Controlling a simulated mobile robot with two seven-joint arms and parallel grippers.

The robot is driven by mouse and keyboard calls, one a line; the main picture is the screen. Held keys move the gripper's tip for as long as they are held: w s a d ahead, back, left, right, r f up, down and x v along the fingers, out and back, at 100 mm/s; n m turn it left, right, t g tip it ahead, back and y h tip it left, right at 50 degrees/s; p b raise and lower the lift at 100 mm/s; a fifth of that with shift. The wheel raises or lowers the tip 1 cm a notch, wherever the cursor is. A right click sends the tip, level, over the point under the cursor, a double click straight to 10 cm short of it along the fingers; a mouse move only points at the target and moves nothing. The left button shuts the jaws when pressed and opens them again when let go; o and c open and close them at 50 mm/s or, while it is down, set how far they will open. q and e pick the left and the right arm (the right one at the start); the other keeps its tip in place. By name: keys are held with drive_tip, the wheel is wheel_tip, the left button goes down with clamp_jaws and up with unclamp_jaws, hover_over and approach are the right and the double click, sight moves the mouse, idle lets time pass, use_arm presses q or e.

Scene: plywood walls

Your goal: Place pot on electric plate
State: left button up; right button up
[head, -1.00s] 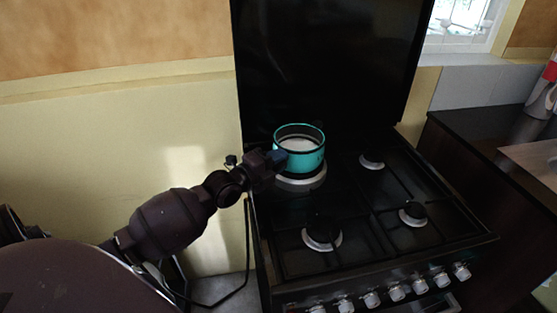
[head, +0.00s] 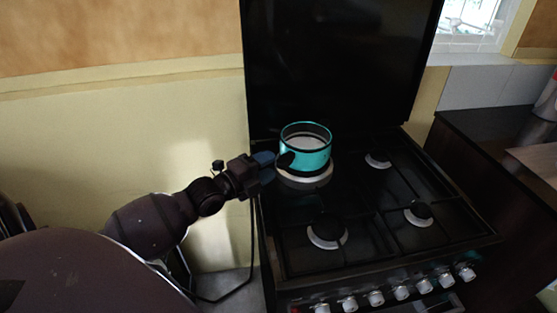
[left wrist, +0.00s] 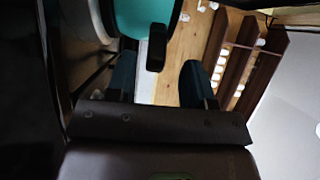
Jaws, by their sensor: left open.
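A teal pot (head: 306,152) with a dark handle (head: 285,159) sits upright at the back left burner of the black stove (head: 380,215). A pale round plate (head: 305,178) shows under it. My left gripper (head: 266,160) is just left of the pot, level with its handle. In the left wrist view its two blue-tipped fingers (left wrist: 160,80) are apart, with the pot (left wrist: 143,15) and its dark handle (left wrist: 156,48) just beyond them. The handle looks free of the fingers. My right gripper is not in view.
Other burners (head: 327,232) on the stove are bare. Knobs (head: 402,292) line its front edge. A black raised lid (head: 335,70) stands behind the pot. A dark counter (head: 490,130) is at the right, and a pale wall (head: 120,140) is at the left.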

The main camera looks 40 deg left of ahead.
use_arm(q)
drive_tip(key=shift+v, duration=3)
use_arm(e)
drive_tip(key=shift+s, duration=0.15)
